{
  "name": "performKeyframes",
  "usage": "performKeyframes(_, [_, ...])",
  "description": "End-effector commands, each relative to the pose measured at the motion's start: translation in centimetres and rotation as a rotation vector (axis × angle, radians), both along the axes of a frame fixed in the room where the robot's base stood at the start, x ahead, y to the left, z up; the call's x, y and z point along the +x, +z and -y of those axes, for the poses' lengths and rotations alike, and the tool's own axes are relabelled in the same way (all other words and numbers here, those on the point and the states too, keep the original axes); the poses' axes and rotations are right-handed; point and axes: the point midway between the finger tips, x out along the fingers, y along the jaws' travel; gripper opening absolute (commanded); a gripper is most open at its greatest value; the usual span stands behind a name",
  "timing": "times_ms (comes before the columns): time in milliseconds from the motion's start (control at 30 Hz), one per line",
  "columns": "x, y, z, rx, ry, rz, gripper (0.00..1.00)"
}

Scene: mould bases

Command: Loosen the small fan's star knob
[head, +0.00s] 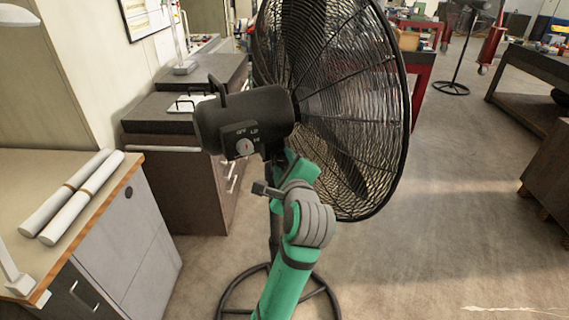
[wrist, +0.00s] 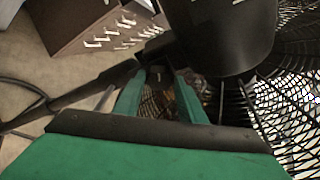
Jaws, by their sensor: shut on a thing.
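A black pedestal fan with a dark motor housing (head: 240,121) and a round wire cage (head: 345,70) stands right in front of me. Its housing also fills the top of the wrist view (wrist: 225,35). My gripper (head: 287,158) is at the fan's neck, just under the housing. In the wrist view its two green fingers (wrist: 160,80) are shut on a small dark part at the neck, the star knob (wrist: 156,72). The knob is mostly hidden between the fingers, and its star shape cannot be made out.
The fan's pole runs down to a ring base (head: 228,300) on the floor. A workbench (head: 150,215) with white rolls (head: 80,195) stands at left, with dark cabinets (head: 185,160) behind. Another pedestal fan's base (head: 451,88) stands far right.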

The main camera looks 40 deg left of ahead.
Motion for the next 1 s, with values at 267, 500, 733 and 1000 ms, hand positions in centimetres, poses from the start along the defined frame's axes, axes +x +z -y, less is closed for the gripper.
performKeyframes(267, [0.15,-0.5,0.23,-0.086,-0.008,0.159,0.14])
performKeyframes(500, [0.18,-0.57,0.28,-0.153,-0.009,0.296,0.14])
performKeyframes(733, [0.13,-0.6,0.19,-0.192,-0.008,0.376,0.14])
performKeyframes(1000, [0.12,-0.62,0.21,-0.206,-0.009,0.404,0.14])
